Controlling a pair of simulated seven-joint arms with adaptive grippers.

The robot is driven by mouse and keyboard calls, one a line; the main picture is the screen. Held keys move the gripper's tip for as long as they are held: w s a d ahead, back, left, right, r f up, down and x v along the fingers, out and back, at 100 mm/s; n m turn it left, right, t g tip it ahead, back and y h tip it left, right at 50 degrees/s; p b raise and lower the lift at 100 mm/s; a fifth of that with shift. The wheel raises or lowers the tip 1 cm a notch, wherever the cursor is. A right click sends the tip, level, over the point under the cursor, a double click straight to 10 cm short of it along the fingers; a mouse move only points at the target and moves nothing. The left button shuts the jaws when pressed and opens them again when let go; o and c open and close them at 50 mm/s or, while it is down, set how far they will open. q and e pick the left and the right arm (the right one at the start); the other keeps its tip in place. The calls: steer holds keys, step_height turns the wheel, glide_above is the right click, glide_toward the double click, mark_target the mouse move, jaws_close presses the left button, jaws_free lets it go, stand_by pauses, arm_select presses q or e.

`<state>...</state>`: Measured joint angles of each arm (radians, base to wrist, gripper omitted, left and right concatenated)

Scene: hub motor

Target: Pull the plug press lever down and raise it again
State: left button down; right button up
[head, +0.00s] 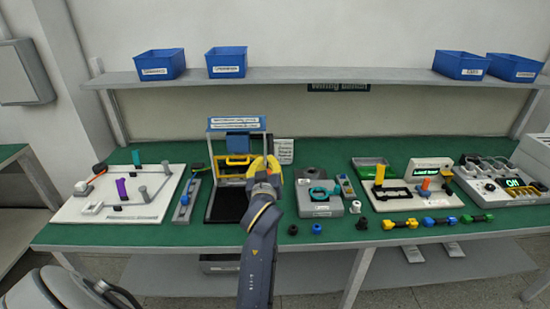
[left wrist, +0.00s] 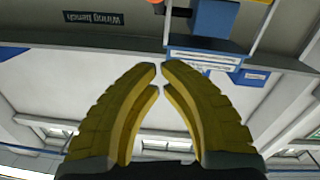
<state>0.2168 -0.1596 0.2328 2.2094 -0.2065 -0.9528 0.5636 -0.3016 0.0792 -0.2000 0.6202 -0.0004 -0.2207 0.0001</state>
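The plug press (head: 208,190) stands left of centre on the green bench, with a blue block (head: 238,143) and a yellow part below its sign (head: 236,123). My left gripper (head: 265,163) is at the press's right side, partly hiding it. In the left wrist view its yellow fingers (left wrist: 161,68) nearly meet at the tips, with nothing visible between them. The press's blue block also shows upside down there (left wrist: 214,18). A small orange piece, perhaps the lever's knob (left wrist: 168,4), is cut off at the top edge, beyond the fingertips. My right gripper is out of view.
A white board with pegs (head: 75,207) and a slim grey fixture (head: 184,205) lie left of the press. A grey box fixture (head: 320,206) and several small parts lie to the right. A shelf (head: 330,76) with blue bins runs above the bench.

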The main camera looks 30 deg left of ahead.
mark_target(270, 154)
arm_select(q)
steer(key=x, duration=0.3)
steer(key=f+x, duration=0.1)
steer(key=x, duration=0.5)
steer(key=shift+w+a+f, duration=0.1)
steer(key=shift+w+f, duration=0.15)
steer(key=shift+f, duration=0.15)
steer(key=shift+w+f, duration=0.3)
steer(key=shift+f, duration=0.65)
steer(key=shift+w+f, duration=0.1)
steer(key=shift+f, duration=0.9)
